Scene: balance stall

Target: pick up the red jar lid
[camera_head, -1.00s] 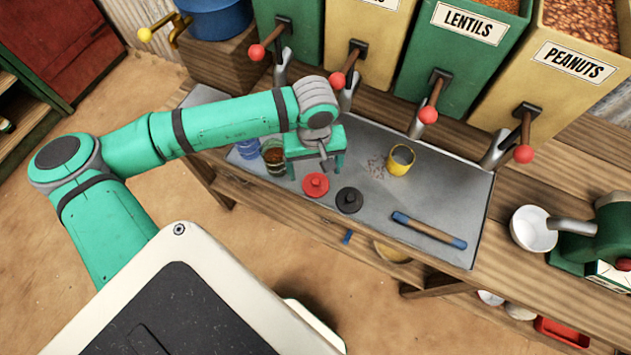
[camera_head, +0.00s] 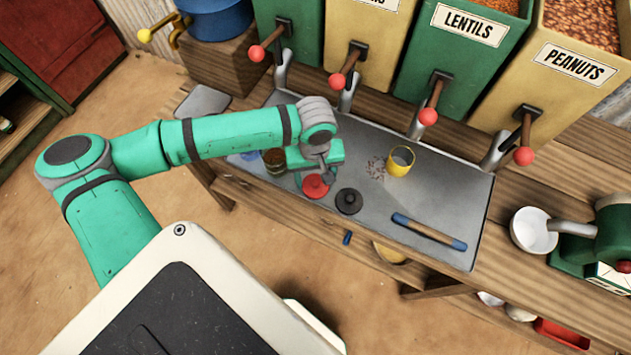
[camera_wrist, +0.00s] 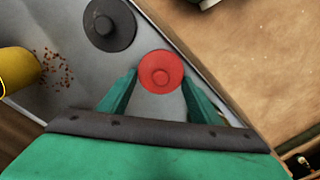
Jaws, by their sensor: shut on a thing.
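In the wrist view the red lid (camera_wrist: 160,71) sits between the tips of my two green fingers. My gripper (camera_head: 318,180) is low over the tray and shut on the lid; it also shows in the wrist view (camera_wrist: 160,80). The lid appears at or very near the tray surface; I cannot tell whether it touches. My gripper hides part of it in the head view.
A black lid (camera_head: 348,201) lies just right of the red one. A yellow cup (camera_head: 400,162) stands behind it near scattered crumbs. A glass jar (camera_head: 273,160) stands left of my gripper. A blue-ended stick (camera_head: 428,231) lies to the right. Dispenser levers (camera_head: 428,116) overhang the back.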

